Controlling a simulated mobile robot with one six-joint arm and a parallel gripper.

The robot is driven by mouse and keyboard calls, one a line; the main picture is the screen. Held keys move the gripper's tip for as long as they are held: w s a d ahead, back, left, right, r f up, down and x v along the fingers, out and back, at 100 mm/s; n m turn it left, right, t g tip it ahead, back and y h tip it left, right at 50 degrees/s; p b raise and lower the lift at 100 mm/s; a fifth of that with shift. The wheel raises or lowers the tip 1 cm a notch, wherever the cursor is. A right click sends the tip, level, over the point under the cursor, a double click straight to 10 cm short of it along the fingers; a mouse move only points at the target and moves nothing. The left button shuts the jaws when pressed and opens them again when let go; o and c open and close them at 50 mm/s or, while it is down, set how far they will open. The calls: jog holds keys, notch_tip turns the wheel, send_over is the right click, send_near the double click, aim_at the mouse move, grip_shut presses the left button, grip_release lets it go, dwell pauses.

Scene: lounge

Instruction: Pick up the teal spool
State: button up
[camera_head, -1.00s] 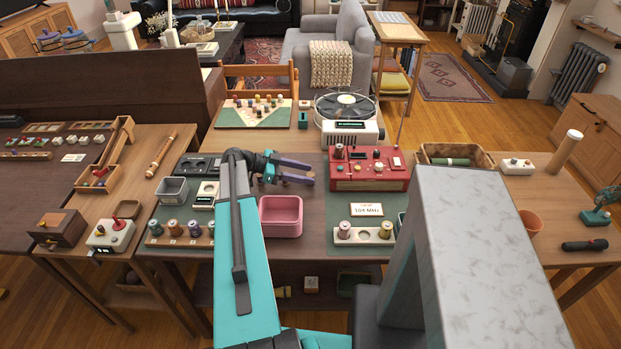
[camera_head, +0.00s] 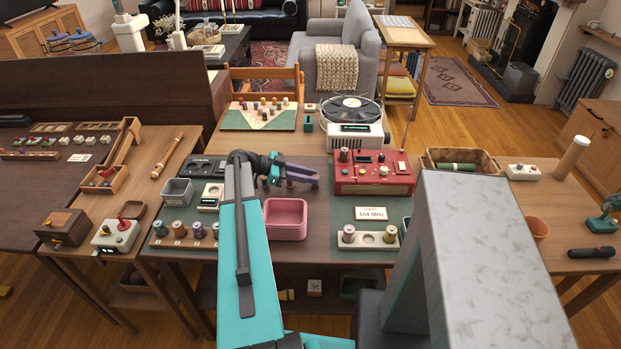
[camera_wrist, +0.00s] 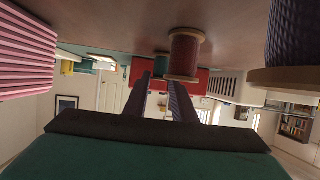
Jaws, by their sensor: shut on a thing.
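In the head view my arm and fingers hide most of this spot.
The pink tray (camera_head: 286,232) is close in front of my gripper. The red radio (camera_head: 372,182) stands to its right. A white holder (camera_head: 370,240) with two spools is at front right. A rack of several spools (camera_head: 171,230) is at left. A turntable (camera_head: 350,110) stands behind.

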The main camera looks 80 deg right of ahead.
notch_tip(320, 180, up, 10)
jog(key=b, duration=0.2)
dwell(0.5)
jog(key=shift+f, duration=0.1)
jog(key=shift+w, duration=0.1)
dwell(0.4)
